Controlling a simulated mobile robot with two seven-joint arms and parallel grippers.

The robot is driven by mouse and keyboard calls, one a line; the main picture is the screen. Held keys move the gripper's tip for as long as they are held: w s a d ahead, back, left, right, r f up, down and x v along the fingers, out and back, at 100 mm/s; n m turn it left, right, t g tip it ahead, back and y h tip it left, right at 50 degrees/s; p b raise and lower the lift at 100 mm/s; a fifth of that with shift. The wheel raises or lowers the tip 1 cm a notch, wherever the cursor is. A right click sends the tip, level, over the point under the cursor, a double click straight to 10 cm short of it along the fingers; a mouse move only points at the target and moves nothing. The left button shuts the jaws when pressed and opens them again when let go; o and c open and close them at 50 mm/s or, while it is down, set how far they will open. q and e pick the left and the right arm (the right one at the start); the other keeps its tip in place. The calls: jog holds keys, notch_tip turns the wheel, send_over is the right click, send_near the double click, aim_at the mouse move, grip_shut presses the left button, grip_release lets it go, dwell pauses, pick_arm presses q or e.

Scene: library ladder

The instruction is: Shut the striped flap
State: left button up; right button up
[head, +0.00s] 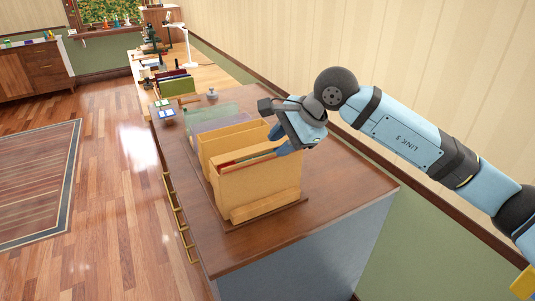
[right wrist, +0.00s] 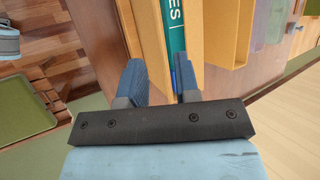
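I cannot make out any striped flap in either view. A yellow open-topped holder (head: 257,188) stands at the near end of a row on the wooden cabinet. A teal book (right wrist: 175,25) stands inside a yellow holder in the right wrist view. My right gripper (head: 279,143) is at the right side of the near holder's top edge. In the right wrist view its two fingers (right wrist: 160,78) are apart, with a yellow panel and the teal book beyond them. I cannot tell whether they touch. My left gripper is not in view.
A second yellow holder (head: 217,141) and a translucent green one (head: 208,113) stand behind. The holders rest on a dark base on the cabinet top (head: 352,182). A wall (head: 400,60) runs close along the right. Open wooden floor (head: 110,200) lies left.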

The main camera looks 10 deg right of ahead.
aim_at(268, 155)
jog(key=x, duration=0.5)
jog(key=shift+w+a+f, duration=0.1)
jog(key=shift+a+f, duration=0.05)
jog(key=shift+f, duration=0.1)
grip_shut()
